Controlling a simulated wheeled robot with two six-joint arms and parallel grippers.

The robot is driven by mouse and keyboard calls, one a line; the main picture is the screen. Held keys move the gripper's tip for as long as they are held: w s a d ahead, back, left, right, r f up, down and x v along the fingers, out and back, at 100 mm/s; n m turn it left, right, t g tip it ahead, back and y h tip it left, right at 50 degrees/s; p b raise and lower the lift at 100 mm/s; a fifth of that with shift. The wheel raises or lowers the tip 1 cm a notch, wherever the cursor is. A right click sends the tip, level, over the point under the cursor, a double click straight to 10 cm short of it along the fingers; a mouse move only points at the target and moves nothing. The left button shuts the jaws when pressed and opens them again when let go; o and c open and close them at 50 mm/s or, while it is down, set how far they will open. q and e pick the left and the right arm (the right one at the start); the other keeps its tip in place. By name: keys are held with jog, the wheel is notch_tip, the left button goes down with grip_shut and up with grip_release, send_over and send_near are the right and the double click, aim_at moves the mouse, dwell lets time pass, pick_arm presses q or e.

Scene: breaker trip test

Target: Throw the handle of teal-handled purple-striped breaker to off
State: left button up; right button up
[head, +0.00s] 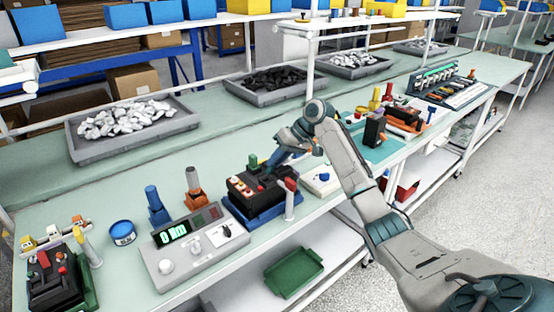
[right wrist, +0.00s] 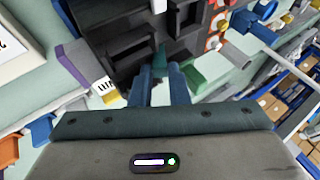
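The breaker (head: 250,194) is a dark block on a blue base at the middle of the bench, with several small coloured buttons on top. My right gripper (head: 273,163) reaches down at the breaker, beside the handle. Its blue fingers (right wrist: 162,77) are close together; contact with the handle is unclear. My left gripper is not in view.
A grey meter with a green display (head: 194,246) stands just left of the breaker. A red-topped post (head: 290,197) stands close at its right front. Blue (head: 156,206) and orange (head: 194,188) tools stand behind the meter. Another breaker unit (head: 56,275) sits at far left. Grey trays (head: 75,150) line the back.

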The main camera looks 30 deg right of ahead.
grip_shut()
jog(key=shift+a+r+p, duration=0.1)
jog(key=shift+r+p, duration=0.15)
jog(key=shift+p, duration=0.2)
jog(key=a+h+p, duration=0.1)
jog(key=h+p, duration=0.1)
jog(key=p, duration=0.1)
jog(key=a+n+h+p, duration=0.1)
jog(key=a+h+p, duration=0.1)
jog(key=p, duration=0.1)
jog(key=a+r+h+p, duration=0.1)
jog(key=h+p, duration=0.1)
jog(key=p, duration=0.1)
jog(key=shift+s+a+n+h, duration=0.2)
jog(key=shift+a+n+h, duration=0.1)
jog(key=shift+a+h, duration=0.1)
jog(key=shift+a+f+t+h+p, duration=0.3)
jog(key=shift+a+h+p, duration=0.4)
jog(key=shift+h+p, duration=0.4)
jog(key=shift+s+a+f+n+h+p, duration=0.1)
jog(key=shift+a+f+n+h+p, duration=0.15)
jog(key=shift+h, duration=0.35)
jog(key=shift+a+f+n+h+p, duration=0.15)
jog(key=shift+a+n+h+p, duration=0.15)
jog(key=shift+h, duration=0.3)
jog(key=shift+f, duration=0.1)
jog(key=o, duration=0.6)
grip_release()
